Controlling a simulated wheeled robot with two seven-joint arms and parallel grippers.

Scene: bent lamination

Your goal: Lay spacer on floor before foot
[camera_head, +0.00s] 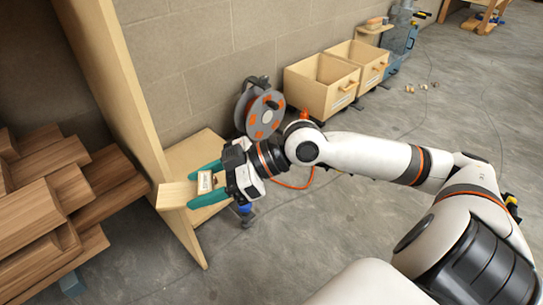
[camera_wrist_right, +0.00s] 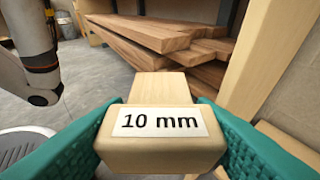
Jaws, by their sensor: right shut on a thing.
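The spacer (camera_head: 175,195) is a pale wooden block with a white label, which reads "10 mm" in the right wrist view (camera_wrist_right: 160,150). My right gripper (camera_head: 197,189) is shut on it, with its teal fingers on either side of the block. It holds the spacer in front of a tall pale wooden panel (camera_head: 122,95), apparently above the floor (camera_head: 300,245). In the head view the spacer overlaps the panel, so I cannot tell the gap between them. I cannot clearly make out a foot. My left gripper's fingers do not show.
Stacked brown boards (camera_head: 60,205) lie left of the panel. A low pale wooden piece (camera_head: 195,150) sits behind my gripper. A cable reel (camera_head: 262,112) and wooden bins (camera_head: 322,82) stand along the block wall. The grey floor in front is mostly clear.

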